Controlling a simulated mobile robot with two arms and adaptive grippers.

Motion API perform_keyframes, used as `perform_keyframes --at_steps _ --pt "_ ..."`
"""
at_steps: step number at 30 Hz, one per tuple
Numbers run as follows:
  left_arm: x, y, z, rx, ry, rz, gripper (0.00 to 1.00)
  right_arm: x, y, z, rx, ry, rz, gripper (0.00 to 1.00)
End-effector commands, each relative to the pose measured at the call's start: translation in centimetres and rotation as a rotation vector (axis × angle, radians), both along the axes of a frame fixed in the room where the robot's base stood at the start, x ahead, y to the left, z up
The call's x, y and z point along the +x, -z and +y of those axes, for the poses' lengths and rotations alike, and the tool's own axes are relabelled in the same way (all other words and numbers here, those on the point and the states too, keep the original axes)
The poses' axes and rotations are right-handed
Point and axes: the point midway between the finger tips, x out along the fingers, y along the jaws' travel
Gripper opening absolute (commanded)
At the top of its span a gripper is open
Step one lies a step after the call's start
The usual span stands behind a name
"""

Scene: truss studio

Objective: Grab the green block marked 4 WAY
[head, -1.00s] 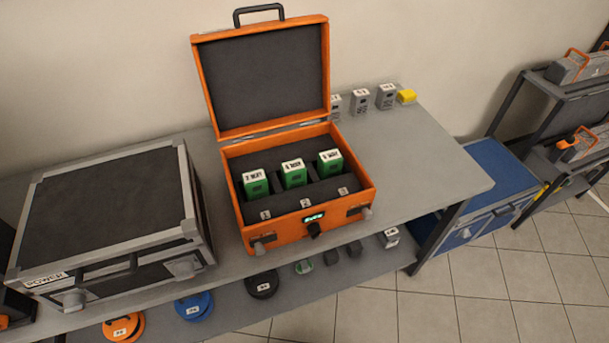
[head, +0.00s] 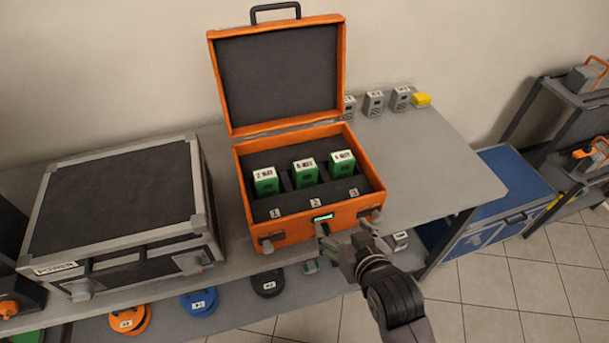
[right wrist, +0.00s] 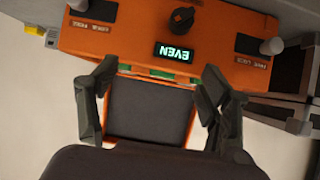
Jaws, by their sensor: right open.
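Three green blocks with white top labels stand in the slots of an open orange case in the head view. The left block (head: 266,181) reads 2 WAY. The middle block (head: 305,173) and right block (head: 342,164) have labels too small to read surely, so I cannot tell which one is marked 4 WAY. My right gripper (head: 346,234) is open and empty in front of the case's front face, near the right latch. In the right wrist view its two fingers (right wrist: 160,78) are spread, with the case upside down beyond them and slivers of green at its rim. My left gripper is not in view.
The orange case (head: 290,226) has its lid up at the back and a lit display reading EVEN (right wrist: 174,51). A black POWER case (head: 110,205) stands left on the grey bench. The bench's right part is clear.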

Motion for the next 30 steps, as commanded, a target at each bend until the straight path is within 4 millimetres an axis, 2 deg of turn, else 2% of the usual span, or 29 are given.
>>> perform_keyframes --at_steps 3,7,21,24,30 --pt "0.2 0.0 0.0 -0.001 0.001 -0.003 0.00 1.9 -2.4 2.4 0.033 -0.029 -0.113 0.72" --pt "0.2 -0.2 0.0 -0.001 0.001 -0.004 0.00 3.2 -3.5 3.8 0.050 -0.043 -0.168 0.72" --pt "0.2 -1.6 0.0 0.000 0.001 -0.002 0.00 11.2 -0.1 6.4 0.050 -0.043 -0.169 0.72" --pt "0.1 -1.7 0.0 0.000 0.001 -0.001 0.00 12.4 0.5 6.7 0.050 -0.043 -0.169 0.72" --pt "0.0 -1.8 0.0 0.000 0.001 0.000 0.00 13.4 1.0 7.0 0.050 -0.043 -0.169 0.72"
